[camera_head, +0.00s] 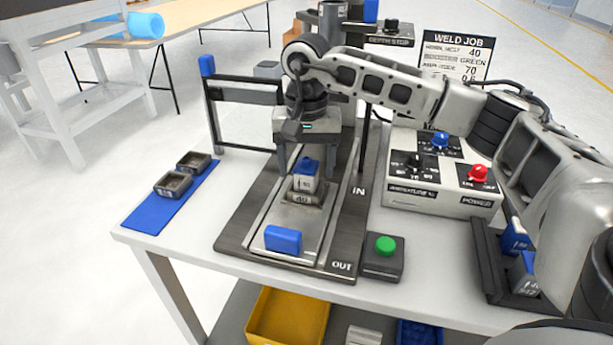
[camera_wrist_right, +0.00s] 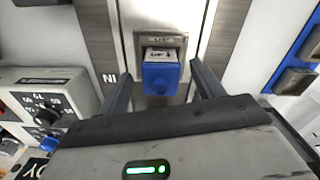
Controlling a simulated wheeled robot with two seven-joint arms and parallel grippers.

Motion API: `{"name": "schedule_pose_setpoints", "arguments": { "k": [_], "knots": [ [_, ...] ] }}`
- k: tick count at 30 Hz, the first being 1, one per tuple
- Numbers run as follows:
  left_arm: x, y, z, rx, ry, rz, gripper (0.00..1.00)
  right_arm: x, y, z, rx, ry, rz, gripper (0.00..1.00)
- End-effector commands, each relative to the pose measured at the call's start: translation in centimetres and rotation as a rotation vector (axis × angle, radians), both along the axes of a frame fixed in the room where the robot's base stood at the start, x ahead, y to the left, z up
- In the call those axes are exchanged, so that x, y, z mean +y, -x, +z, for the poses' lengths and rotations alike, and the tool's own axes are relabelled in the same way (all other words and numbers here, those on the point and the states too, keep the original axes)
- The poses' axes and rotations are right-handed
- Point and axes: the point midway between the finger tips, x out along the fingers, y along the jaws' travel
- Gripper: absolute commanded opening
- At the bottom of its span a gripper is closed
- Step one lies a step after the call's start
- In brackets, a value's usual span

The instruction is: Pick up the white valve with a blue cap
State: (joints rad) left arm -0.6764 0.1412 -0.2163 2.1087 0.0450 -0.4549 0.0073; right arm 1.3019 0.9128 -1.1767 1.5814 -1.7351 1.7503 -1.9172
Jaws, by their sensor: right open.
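The white valve with a blue cap (camera_head: 304,184) stands in a grey holder (camera_head: 301,198) on the sliding plate of the dark fixture. Its blue cap (camera_wrist_right: 160,78) and part of its white body (camera_wrist_right: 160,56) also show in the right wrist view. My right gripper (camera_head: 307,158) is open above and around the valve. In the right wrist view its two fingers (camera_wrist_right: 160,73) lie on either side of the blue cap, with gaps visible. My left gripper is not in view.
Similar blue-and-white pieces (camera_head: 515,238) stand in a black rack (camera_head: 491,265) at the right. A control box (camera_head: 430,200) with knobs and a green button (camera_head: 385,244) are right of the fixture. A blue mat (camera_head: 150,215) with small trays lies left. A blue block (camera_head: 283,239) is in front.

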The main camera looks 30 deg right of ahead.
Motion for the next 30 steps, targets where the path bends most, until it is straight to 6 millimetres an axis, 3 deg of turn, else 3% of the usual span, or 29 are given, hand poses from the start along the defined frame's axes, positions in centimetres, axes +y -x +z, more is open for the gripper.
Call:
{"name": "schedule_pose_setpoints", "arguments": {
  "k": [4,11,17,30],
  "knots": [
    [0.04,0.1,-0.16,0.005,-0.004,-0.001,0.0,0.05,0.05,-1.35,0.001,-0.001,0.001,0.67],
    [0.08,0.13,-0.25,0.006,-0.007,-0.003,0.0,0.04,0.03,-1.49,0.0,0.0,0.001,0.67],
    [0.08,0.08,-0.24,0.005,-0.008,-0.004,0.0,0.05,0.02,-1.46,-0.001,-0.001,0.001,0.14],
    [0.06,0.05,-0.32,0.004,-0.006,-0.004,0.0,0.08,-0.03,-1.14,-0.003,-0.002,0.001,0.12]
  ]
}}
